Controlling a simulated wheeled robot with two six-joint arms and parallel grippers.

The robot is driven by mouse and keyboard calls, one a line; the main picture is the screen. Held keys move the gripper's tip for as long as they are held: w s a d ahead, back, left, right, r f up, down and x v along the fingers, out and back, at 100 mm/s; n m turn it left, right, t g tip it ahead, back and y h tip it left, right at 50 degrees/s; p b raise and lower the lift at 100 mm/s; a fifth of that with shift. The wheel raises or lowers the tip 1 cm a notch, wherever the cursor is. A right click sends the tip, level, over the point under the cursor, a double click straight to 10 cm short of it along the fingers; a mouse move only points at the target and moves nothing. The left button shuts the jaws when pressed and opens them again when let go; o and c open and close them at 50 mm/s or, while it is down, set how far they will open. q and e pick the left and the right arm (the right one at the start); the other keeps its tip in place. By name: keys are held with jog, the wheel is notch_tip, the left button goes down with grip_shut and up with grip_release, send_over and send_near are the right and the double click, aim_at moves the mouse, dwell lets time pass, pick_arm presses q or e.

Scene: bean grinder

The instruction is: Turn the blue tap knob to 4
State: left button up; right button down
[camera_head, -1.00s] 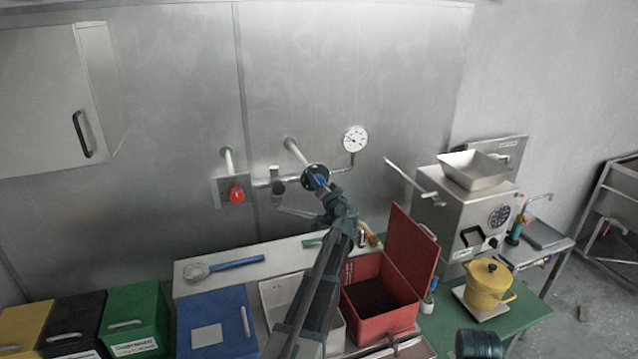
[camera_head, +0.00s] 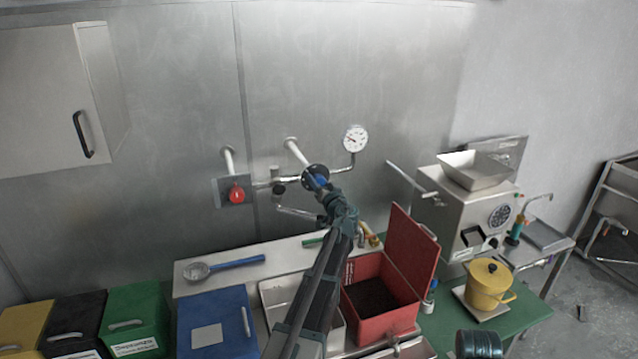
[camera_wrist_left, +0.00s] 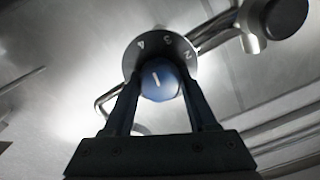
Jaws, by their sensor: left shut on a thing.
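The blue tap knob (camera_head: 316,177) sits in front of a round black dial on the wall pipe, mostly covered by my left gripper (camera_head: 321,187). In the left wrist view the knob (camera_wrist_left: 160,84) faces me with a short white mark. The mark points up and slightly left, roughly between 4 and 3 on the dial plate (camera_wrist_left: 155,52), where 4, 3 and 2 show. My left gripper (camera_wrist_left: 160,92) is shut on the knob, one finger on each side. My right gripper is not in view.
A red knob (camera_head: 236,194) is left on the pipe; a gauge (camera_head: 355,138) is at right. Below are a blue bin (camera_head: 213,315), a white tray (camera_head: 275,296) and an open red box (camera_head: 383,318). A grinder (camera_head: 455,205) and yellow pot (camera_head: 489,283) stand right.

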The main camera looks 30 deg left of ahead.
pick_arm(q)
jog(key=o, duration=1.4)
jog(key=shift+c, duration=0.2)
jog(key=v, duration=1.3)
jog(key=shift+s+d, duration=0.25)
jog(key=shift+d, duration=0.1)
jog(key=s+d+f+m+g+h+b, duration=0.1)
jog(key=s+d+f+g+h+b, duration=0.1)
jog(key=s+d+f, duration=0.5)
jog(key=s+d+f+m+g+h+b, duration=0.1)
jog(key=s+d+f+g+h+b, duration=0.15)
jog(key=d+f, duration=0.4)
jog(key=s+d+f+m+g+h+b, duration=0.1)
jog(key=s+d+f+g+h, duration=0.3)
jog(key=f, duration=0.5)
jog(key=s+d+f+m+g+h+b, duration=0.1)
jog(key=s+d+f+m+h, duration=0.1)
jog(key=s+d, duration=0.5)
jog(key=s+d+f+m+g+h+b, duration=0.1)
jog(key=s+d+f+m+g+h, duration=0.1)
jog(key=s+d+f, duration=0.3)
jog(key=s+d+m, duration=0.1)
jog(key=s+d, duration=0.2)
jog(key=shift+s+f+b, duration=0.2)
jog(key=shift+f+b, duration=0.1)
